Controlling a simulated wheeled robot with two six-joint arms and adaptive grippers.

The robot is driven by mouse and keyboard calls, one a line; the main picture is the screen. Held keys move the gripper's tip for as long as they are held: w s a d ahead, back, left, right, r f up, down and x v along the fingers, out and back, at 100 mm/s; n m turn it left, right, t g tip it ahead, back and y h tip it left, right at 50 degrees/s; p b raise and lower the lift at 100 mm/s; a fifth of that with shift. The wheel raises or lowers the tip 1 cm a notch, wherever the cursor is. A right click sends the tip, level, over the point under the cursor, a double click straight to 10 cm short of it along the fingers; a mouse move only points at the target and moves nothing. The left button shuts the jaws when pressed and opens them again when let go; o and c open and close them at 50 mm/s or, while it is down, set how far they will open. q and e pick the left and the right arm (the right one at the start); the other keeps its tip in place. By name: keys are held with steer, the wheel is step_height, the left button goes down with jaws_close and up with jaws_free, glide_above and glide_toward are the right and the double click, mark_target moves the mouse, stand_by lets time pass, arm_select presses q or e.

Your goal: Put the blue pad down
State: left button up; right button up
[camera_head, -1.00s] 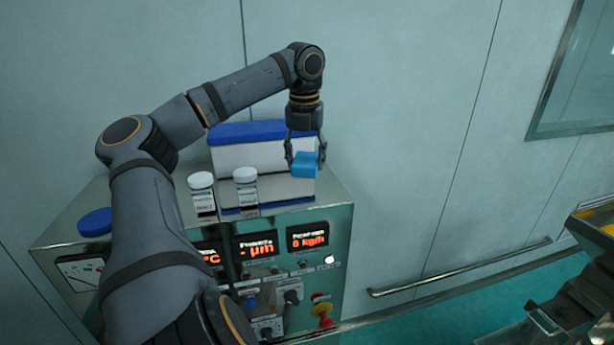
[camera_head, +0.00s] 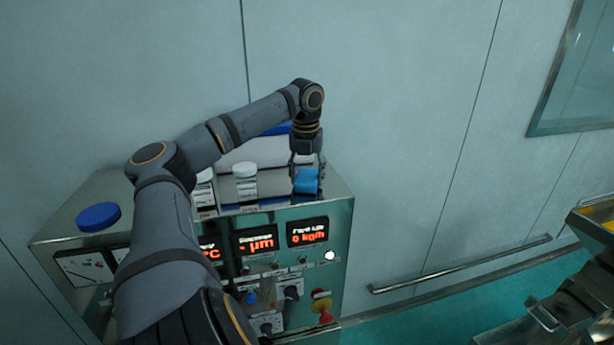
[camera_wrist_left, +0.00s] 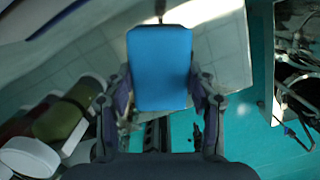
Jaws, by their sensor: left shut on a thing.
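The blue pad (camera_head: 307,181) is a small light-blue block at the right end of the steel cabinet top (camera_head: 335,187). My left gripper (camera_head: 307,170) points down and is shut on the pad from both sides.
Two white-capped jars (camera_head: 245,181) stand left of the pad. A white box with a blue lid (camera_head: 262,150) is behind, partly hidden by my arm. A round blue lid (camera_head: 98,217) lies at the cabinet's left. The cabinet front has displays (camera_head: 307,232) and knobs.

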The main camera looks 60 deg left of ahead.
mark_target(306, 176)
arm_select(q)
steer(key=shift+f, duration=0.2)
steer(key=o, duration=0.7)
steer(key=shift+r, duration=0.1)
steer(key=o, duration=0.3)
steer(key=shift+r, duration=0.1)
steer(key=r+p, duration=0.1)
steer(key=r, duration=0.1)
steer(key=r+p, duration=0.2)
steer(key=shift+s+d+r, duration=0.1)
steer(key=shift+s+r, duration=0.1)
steer(key=shift+r, duration=0.2)
step_height(306, 176, up, 7)
steer(key=d+p, duration=0.1)
steer(key=shift+s, duration=0.3)
